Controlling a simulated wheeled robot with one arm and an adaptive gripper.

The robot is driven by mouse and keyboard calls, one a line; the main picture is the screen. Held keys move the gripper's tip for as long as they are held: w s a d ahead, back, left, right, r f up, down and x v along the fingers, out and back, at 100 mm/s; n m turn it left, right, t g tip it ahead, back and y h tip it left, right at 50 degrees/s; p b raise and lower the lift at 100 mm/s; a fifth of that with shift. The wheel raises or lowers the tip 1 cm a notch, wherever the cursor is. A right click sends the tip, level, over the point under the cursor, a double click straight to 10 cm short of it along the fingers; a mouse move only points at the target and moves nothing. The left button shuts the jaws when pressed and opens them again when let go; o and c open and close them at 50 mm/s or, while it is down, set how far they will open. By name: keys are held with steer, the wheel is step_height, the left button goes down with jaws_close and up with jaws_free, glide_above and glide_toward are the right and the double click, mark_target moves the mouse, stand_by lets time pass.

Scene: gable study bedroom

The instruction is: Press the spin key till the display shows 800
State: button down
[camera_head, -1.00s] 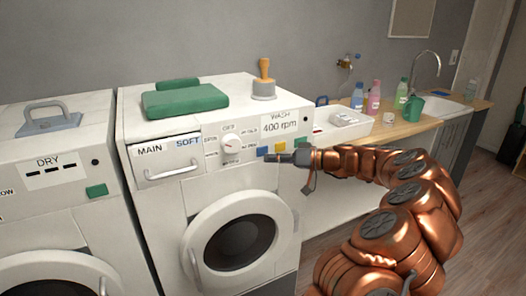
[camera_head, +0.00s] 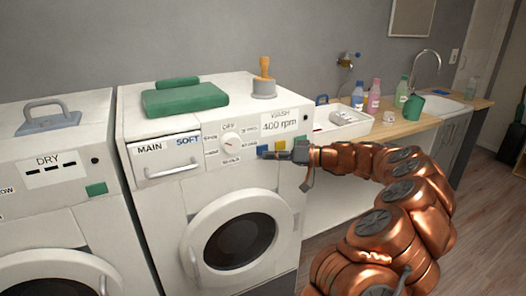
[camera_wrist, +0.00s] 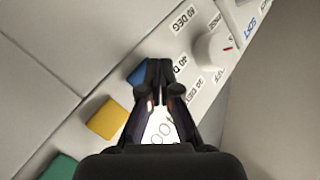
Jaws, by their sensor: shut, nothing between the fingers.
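The white washer (camera_head: 150,195) has a display (camera_head: 279,124) that reads "WASH 400 rpm". No key label is readable.
A dial (camera_head: 231,143) sits left of the keys, with a drawer handle (camera_head: 172,171) further left. A dryer (camera_head: 60,215) stands left; a counter with bottles (camera_head: 374,97) is at right.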

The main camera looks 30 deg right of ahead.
steer(key=shift+w+f+b, duration=0.1)
steer(key=shift+w+b, duration=0.2)
steer(key=shift+b, duration=0.15)
stand_by(0.4)
steer(key=shift+w+d+b, duration=0.1)
steer(key=shift+w+b, duration=0.3)
steer(key=shift+w, duration=0.1)
stand_by(0.8)
steer(key=shift+s, duration=0.15)
steer(key=shift+s+b, duration=0.65)
steer(key=shift+b, duration=0.15)
steer(key=s+b, duration=0.2)
steer(key=s, duration=0.1)
steer(key=s+b, duration=0.1)
steer(key=s, duration=0.1)
steer(key=shift+a, duration=0.35)
stand_by(0.8)
